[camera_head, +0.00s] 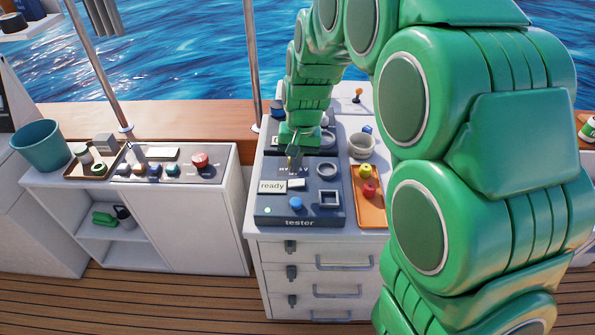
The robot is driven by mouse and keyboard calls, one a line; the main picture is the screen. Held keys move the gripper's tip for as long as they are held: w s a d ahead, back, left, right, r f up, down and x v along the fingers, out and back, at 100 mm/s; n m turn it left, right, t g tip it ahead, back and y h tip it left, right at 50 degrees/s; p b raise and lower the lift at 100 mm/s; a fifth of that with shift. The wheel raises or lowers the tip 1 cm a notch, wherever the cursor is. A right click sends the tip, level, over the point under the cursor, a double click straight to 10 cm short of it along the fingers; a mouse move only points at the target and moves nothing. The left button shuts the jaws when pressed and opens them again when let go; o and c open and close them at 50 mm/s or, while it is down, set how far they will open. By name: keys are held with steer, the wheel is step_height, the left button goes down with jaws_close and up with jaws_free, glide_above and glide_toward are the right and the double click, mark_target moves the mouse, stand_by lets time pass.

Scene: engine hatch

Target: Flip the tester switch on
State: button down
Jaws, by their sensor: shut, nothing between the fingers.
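The tester (312,217) is a dark blue box on the white drawer cabinet, with its name on the front edge. Its panel has a "ready" display (271,186), a lit green lamp (267,210), a blue knob (296,203), a round ring (327,170) and a square frame (329,198). A small pale part (296,184) sits right of the display; I cannot tell whether it is the switch or how it is set. My gripper (294,163) is shut and empty, pointing down over the tester's rear part and hiding some of its lettering. Contact is unclear.
An orange tray (371,217) with a red and a yellow piece lies right of the tester, below a pale cup (361,146). A left counter holds a panel with a red button (200,160) and a teal bucket (40,146). My arm covers the right side.

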mark_target(290, 183)
step_height(290, 183, up, 10)
steer(key=a, duration=0.1)
steer(key=shift+a, duration=0.3)
steer(key=shift+f, duration=0.1)
steer(key=s+d, duration=0.6)
steer(key=s, duration=0.5)
steer(key=s+d+f+g, duration=0.1)
steer(key=s+d, duration=0.5)
steer(key=s, duration=0.5)
steer(key=s+d+h, duration=0.1)
steer(key=s+d, duration=0.5)
steer(key=s, duration=0.5)
steer(key=shift+d+f+g, duration=0.15)
steer(key=shift+g, duration=0.25)
